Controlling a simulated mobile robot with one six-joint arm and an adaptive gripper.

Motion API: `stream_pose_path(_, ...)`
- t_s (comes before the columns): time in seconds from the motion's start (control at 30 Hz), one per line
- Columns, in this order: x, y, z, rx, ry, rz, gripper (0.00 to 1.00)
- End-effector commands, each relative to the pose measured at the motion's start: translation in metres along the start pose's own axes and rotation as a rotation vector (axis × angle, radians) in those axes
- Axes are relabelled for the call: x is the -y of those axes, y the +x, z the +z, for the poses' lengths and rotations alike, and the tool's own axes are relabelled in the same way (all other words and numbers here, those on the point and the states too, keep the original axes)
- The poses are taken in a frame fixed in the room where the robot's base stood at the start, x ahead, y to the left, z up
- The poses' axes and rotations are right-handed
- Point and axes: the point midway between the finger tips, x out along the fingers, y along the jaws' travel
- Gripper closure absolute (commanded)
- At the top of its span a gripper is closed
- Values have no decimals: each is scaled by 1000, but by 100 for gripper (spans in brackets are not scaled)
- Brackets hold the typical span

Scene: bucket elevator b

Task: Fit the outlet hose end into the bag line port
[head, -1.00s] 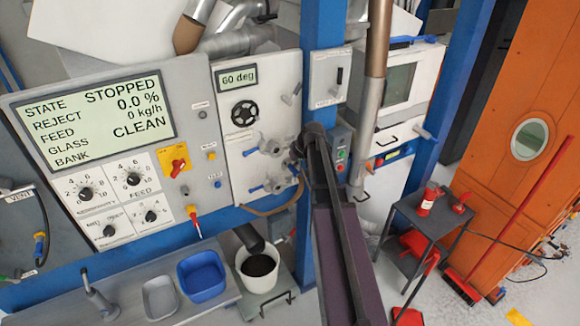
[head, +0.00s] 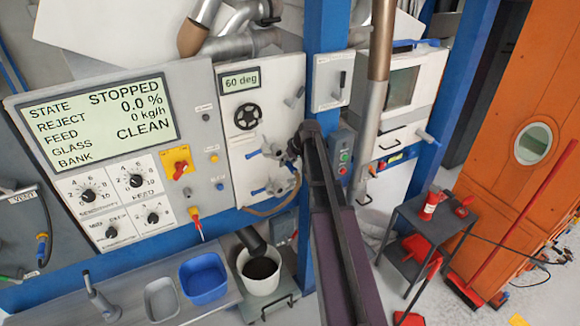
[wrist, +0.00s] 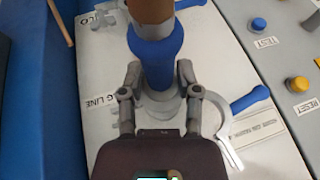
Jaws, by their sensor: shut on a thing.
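In the wrist view, the outlet hose end with its blue cuff (wrist: 154,50) sits between the fingers of my gripper (wrist: 160,92), which is shut on it. The brown hose (wrist: 158,10) leaves it at the top edge. The pale tip of the hose end is over the round grey bag line port (wrist: 172,112), beside a partly hidden label (wrist: 98,99) ending in "G LINE". My gripper hides part of the port, so I cannot tell whether the tip is inside.
Two port fittings with blue levers, an upper one (head: 268,150) and a lower one (head: 274,187), stand on the white panel in the head view. A blue post (head: 326,60) is close on the right. A white bucket (head: 262,272) and blue tub (head: 204,276) are below.

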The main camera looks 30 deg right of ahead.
Motion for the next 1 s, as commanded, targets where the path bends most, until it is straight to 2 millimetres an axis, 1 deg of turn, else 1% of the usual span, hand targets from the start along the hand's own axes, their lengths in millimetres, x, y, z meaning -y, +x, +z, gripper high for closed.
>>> stream_pose_path(0.1, 0, 3, -8, 0, 0, 0, 100)
stream_pose_path(0.3, 0, 6, -16, -1, 0, 0, 100)
stream_pose_path(1.0, 0, 7, -18, -1, 0, 0, 100)
